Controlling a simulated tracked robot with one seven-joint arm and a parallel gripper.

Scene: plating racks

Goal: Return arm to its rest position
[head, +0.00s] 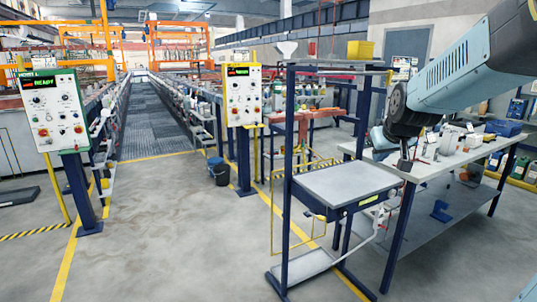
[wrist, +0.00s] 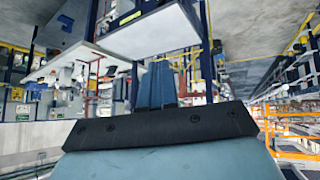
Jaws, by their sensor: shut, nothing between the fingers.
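My arm reaches in from the upper right of the head view, light blue with dark joints. My gripper (head: 405,164) points down in front of the white-topped workbench, to the right of the small rack's tray. In the wrist view, which is turned upside down, my gripper (wrist: 157,84) shows as blue fingers side by side beyond a dark bar. It is shut and nothing is held in it. Whether the fingertips are close to the bench or well in front of it is hard to tell.
A blue-framed rack with a grey tray (head: 347,184) stands front centre. The workbench (head: 436,168) carries bottles and containers. Control panels (head: 53,112) and (head: 242,95) flank the grated aisle. A dark bucket (head: 220,173) stands by the right panel. The floor at front left is clear.

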